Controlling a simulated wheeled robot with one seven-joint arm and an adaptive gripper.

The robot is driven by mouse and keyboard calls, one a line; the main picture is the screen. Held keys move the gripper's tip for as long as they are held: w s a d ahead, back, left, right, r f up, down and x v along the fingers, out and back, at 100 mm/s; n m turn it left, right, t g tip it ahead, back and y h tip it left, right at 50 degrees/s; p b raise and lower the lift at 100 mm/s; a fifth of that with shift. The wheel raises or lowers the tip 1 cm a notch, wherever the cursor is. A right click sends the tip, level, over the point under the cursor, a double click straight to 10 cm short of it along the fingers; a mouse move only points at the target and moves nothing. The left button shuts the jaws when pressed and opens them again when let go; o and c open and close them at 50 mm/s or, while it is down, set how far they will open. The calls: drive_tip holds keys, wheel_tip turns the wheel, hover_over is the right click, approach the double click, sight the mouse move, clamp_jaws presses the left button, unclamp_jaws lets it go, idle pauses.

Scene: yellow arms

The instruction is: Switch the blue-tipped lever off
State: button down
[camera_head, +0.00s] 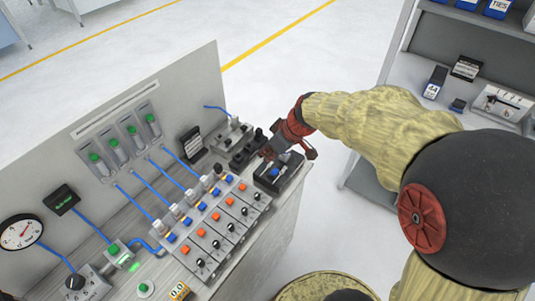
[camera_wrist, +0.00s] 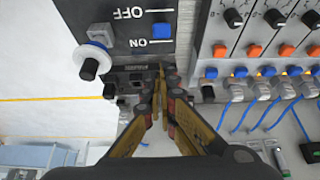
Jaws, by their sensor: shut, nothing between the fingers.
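A dark switch box (camera_wrist: 185,12) with OFF and ON labels, reading upside down, is at the top of the wrist view. It carries a blue square piece (camera_wrist: 162,31) beside ON and a pale, blue-ringed knob with a black end (camera_wrist: 90,69) to the left. I cannot tell for sure which is the lever's tip, or its position. In the head view the box (camera_head: 288,180) sits at the bench's right end, with a small blue part (camera_head: 275,172) on it. My gripper (camera_head: 268,153) is shut and empty, close over the box's far side; it also shows in the wrist view (camera_wrist: 160,76).
Rows of orange and blue buttons with black knobs (camera_head: 216,244) fill the panel left of the box. Blue hoses (camera_head: 140,202) run to the upright back board (camera_head: 195,80). A grey shelf (camera_head: 400,115) stands right. The floor between is clear.

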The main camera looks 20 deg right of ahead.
wheel_tip(320, 180, up, 3)
drive_tip(key=w+a+p, duration=0.1)
drive_tip(key=w+a, duration=0.1)
drive_tip(key=w, duration=0.1)
wheel_tip(320, 180, up, 6)
drive_tip(key=p, duration=0.2)
hover_over(277, 171)
drive_tip(key=shift+d+f, duration=0.1)
drive_tip(key=shift+f, duration=0.1)
drive_tip(key=shift+w, duration=0.1)
drive_tip(key=s+m+g+h, duration=0.1)
drive_tip(key=s+m+h, duration=0.1)
drive_tip(key=s+m, duration=0.6)
drive_tip(key=s+a+r+n+t+h, duration=0.1)
drive_tip(key=s+a+r+t, duration=0.1)
drive_tip(key=s+a+r, duration=0.2)
drive_tip(key=s+r, duration=0.3)
drive_tip(key=s, duration=0.3)
